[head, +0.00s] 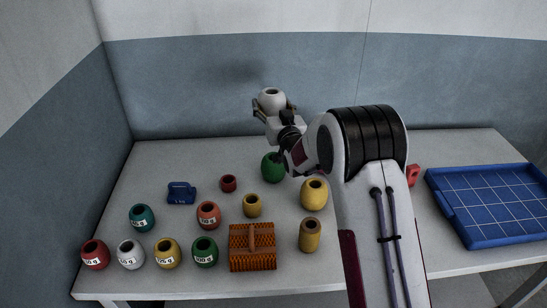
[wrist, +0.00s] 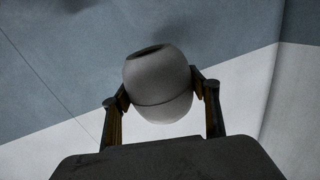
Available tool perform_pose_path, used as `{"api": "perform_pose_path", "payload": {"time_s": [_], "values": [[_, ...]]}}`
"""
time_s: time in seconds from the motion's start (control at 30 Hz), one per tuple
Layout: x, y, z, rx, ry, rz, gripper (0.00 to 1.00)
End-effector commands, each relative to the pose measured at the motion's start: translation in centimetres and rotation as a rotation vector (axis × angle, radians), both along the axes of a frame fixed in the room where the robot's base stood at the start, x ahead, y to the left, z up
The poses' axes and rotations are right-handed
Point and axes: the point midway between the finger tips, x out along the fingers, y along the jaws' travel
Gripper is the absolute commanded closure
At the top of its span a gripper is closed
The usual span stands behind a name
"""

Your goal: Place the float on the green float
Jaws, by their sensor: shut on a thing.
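My gripper (head: 272,107) is shut on a white float (head: 271,98) with a dark hole in its top. It holds the float up in the air at the back of the table, in front of the wall. In the wrist view the float (wrist: 157,84) sits between both fingers, slightly tilted, with a seam line around its lower part. A green float (head: 272,168) without a visible label stands on the table below my gripper, partly beside my arm. A second green float (head: 204,252) with a white label stands at the front of the table.
Several labelled floats stand at front left, including a white one (head: 130,254). A blue gridded tray (head: 449,212) lies right. The back left table is clear.

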Motion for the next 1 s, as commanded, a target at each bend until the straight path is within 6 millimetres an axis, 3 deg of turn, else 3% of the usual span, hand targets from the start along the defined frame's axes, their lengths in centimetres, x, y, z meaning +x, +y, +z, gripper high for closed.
{"api": "perform_pose_path", "payload": {"time_s": [0.03, 0.3, 0.83, 1.0], "values": [[0.0, -0.4, -1.3, -0.001, 0.009, -0.005, 0.64], [0.0, -0.5, -4.2, 0.000, 0.006, -0.006, 0.64], [0.0, -0.5, -4.9, -0.001, 0.004, -0.006, 0.64], [0.0, -0.5, -6.0, -0.001, 0.006, -0.005, 0.64]]}}
